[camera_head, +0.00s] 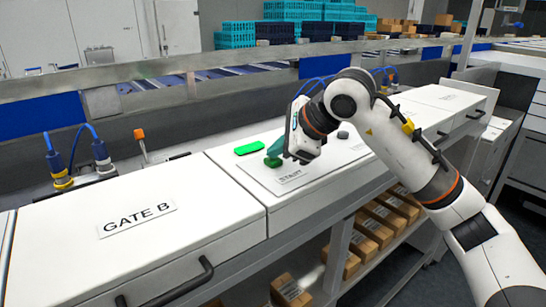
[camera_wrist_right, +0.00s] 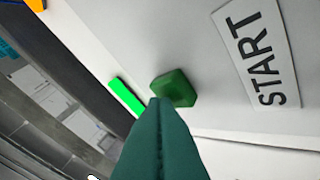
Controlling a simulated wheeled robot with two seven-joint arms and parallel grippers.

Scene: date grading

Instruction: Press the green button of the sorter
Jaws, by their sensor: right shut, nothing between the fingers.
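The green button (camera_head: 272,163) is a small dark green block on the sorter's white panel, behind the START label (camera_head: 290,177). In the right wrist view, the button (camera_wrist_right: 178,88) is near the middle, with the START label (camera_wrist_right: 258,55) to its right. My right gripper (camera_head: 273,155) is shut and empty, its teal fingers pointing down at the button. In the right wrist view, the fingertips (camera_wrist_right: 166,102) overlap the button's near edge. I cannot tell whether they touch it. My left gripper is not in view.
A bright green strip (camera_head: 249,148) lies on the panel behind the button. A grey knob (camera_head: 343,134) stands to the right. The GATE B cover (camera_head: 190,228) with a black handle is at the left. A metal rail (camera_head: 210,58) runs behind. Cardboard boxes (camera_head: 372,230) sit below.

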